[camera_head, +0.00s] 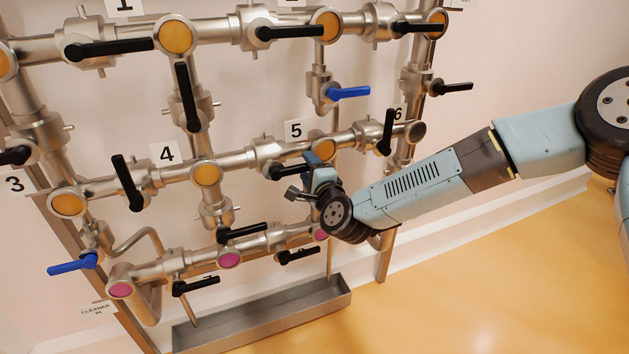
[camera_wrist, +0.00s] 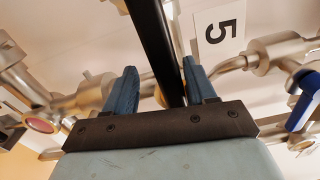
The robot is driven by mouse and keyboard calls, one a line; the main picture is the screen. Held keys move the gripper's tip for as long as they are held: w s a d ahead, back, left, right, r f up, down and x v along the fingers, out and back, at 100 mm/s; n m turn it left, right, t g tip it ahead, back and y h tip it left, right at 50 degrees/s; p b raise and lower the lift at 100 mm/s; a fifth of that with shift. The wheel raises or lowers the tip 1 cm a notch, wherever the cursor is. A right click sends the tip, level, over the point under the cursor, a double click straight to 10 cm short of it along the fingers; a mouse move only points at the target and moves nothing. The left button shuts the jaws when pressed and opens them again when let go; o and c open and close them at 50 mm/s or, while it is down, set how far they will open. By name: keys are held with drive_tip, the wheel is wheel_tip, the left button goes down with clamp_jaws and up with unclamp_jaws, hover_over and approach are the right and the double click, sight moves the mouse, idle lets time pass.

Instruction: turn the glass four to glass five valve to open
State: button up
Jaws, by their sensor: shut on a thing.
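Glass four (camera_head: 206,174) is a round orange sight glass on the middle pipe row, near the label 4. In the wrist view the black lever (camera_wrist: 152,35) runs between the two blue fingers of my gripper (camera_wrist: 160,82). The lever's far end is out of that view.
Other black levers stand close by, such as the upright one by label 6 (camera_head: 387,132) and one below left (camera_head: 242,232). A blue lever (camera_head: 348,92) is above. A metal trough (camera_head: 270,317) stands below the pipes. The floor at right is clear.

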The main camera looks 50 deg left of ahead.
drive_tip(key=v, duration=1.2)
drive_tip(key=shift+d, duration=0.2)
drive_tip(key=shift+s, duration=0.15)
